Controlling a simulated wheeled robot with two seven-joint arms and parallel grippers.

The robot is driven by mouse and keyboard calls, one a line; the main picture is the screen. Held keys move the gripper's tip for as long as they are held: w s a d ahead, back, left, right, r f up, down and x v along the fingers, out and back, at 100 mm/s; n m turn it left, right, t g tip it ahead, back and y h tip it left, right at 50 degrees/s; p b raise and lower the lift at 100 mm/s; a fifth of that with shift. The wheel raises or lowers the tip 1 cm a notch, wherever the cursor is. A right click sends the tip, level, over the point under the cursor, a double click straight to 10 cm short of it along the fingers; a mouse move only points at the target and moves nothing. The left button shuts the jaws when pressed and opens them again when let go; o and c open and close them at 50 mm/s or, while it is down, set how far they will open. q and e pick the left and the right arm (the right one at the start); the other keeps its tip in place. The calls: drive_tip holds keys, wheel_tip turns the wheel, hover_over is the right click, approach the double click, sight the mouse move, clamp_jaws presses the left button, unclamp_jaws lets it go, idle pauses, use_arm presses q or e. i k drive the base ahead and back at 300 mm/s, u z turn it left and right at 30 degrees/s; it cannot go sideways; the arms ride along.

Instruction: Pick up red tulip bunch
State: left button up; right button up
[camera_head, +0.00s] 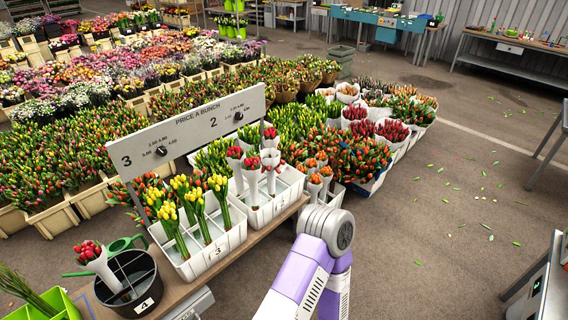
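Red tulip bunches in white paper wraps stand upright in a white crate (262,217) on the bench; one bunch (251,166) is at the front left and another (271,160) beside it. One more red tulip bunch (97,262) leans in a black bucket (133,304) marked 4 at the lower left. A purple and white arm link of mine rises from the bottom edge, right of the crate. Neither gripper shows, so I cannot see whether they hold anything.
A white crate of yellow tulips (206,260), marked 3, stands left of the red bunches. A price sign (190,130) on posts rises behind. Orange tulips (318,178) stand to the right. A green watering can (120,244) is behind the bucket. The floor (430,250) at right is open.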

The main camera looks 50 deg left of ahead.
sight(270, 159)
drive_tip(key=u, duration=0.75)
drive_tip(key=i, duration=1.25)
drive_tip(key=u, duration=2.05)
drive_tip(key=i, duration=1.1)
drive_tip(key=u, duration=0.3)
